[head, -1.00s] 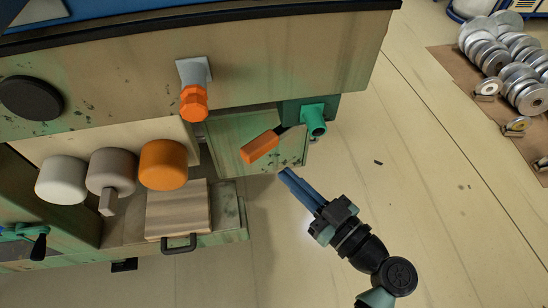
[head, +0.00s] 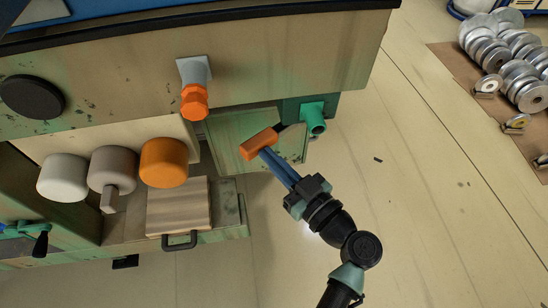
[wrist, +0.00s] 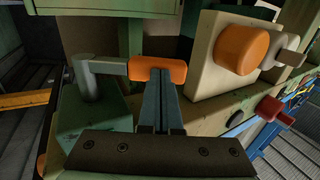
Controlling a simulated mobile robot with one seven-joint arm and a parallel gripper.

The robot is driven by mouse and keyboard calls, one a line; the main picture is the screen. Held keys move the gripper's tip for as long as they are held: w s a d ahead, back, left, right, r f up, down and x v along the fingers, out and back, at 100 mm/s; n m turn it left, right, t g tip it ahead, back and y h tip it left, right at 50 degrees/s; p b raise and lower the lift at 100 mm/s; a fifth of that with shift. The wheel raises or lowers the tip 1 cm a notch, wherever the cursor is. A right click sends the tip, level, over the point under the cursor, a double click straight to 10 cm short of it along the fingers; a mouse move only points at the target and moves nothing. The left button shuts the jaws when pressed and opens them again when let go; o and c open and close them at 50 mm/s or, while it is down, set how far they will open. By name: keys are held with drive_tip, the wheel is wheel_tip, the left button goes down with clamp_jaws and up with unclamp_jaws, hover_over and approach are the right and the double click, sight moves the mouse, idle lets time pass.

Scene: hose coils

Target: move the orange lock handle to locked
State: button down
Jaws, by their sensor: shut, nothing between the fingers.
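The orange lock handle (head: 259,143) is a block on a dark arm, in front of the green panel on the bench's side. In the wrist view the orange handle (wrist: 158,69) sits on a grey bar that runs left to a round post (wrist: 88,80). My gripper (head: 265,153) has its blue fingers shut, with the tips at the handle's lower edge in the head view. In the wrist view the fingertips (wrist: 157,72) overlap the handle's front face; they look to be touching it, with nothing between them.
An orange knob (head: 163,163) beside grey and white ones is left of the handle. Open floor (head: 430,220) lies right of my arm.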

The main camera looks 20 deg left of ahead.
sight(256, 155)
drive_tip(key=a+m+t+h+b, duration=0.1)
drive_tip(key=a+m+t+h, duration=0.1)
drive_tip(key=t, duration=0.1)
drive_tip(key=a+m+t+h+b, duration=0.1)
drive_tip(key=a, duration=0.1)
drive_tip(key=shift+w+f+m+t+b, duration=0.1)
drive_tip(key=shift+w+m+t+b, duration=0.2)
drive_tip(key=shift+m+t, duration=0.1)
drive_tip(key=shift+w+a+m+t+h, duration=0.3)
drive_tip(key=shift+a+m+t+h, duration=0.2)
drive_tip(key=shift+h, duration=0.3)
drive_tip(key=shift+w+a+b, duration=0.3)
drive_tip(key=shift+b, duration=0.25)
drive_tip(key=shift+a+r, duration=0.15)
drive_tip(key=shift+r, duration=0.1)
